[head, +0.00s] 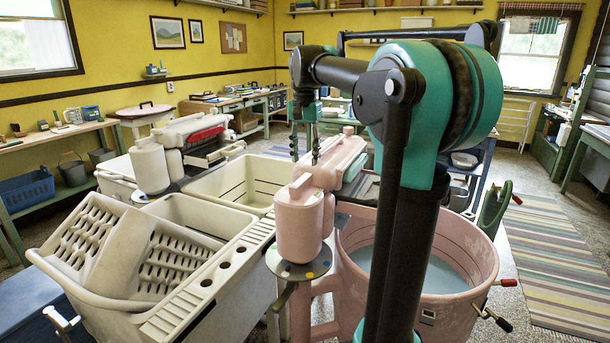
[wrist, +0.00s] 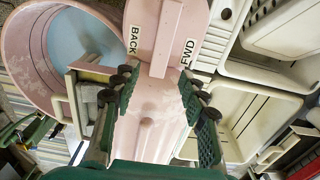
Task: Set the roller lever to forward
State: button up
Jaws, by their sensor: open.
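The pink wringer head (head: 300,215) stands beside the pink tub, and its top fills the middle of the wrist view (wrist: 150,115). There a BACK label (wrist: 134,40) is on the left and a FWD label (wrist: 189,50) on the right. A long pink bar (wrist: 166,35), which looks like the roller lever, lies between the labels, its near end roughly midway. My gripper (wrist: 158,86) is open, its green fingers spread on either side of the bar's near end, with nothing held. In the head view my gripper (head: 305,130) points down above the wringer; contact cannot be told.
The pink tub (head: 480,255) holds bluish water. Cream rinse tubs (head: 225,272) and a slotted basket (head: 85,245) stand to the left. A second, white wringer (head: 150,165) is behind them. Benches line the walls; striped rugs (head: 555,260) lie on open floor at right.

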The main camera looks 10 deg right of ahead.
aim_at(305, 177)
jog(key=shift+f, duration=3.15)
grip_shut()
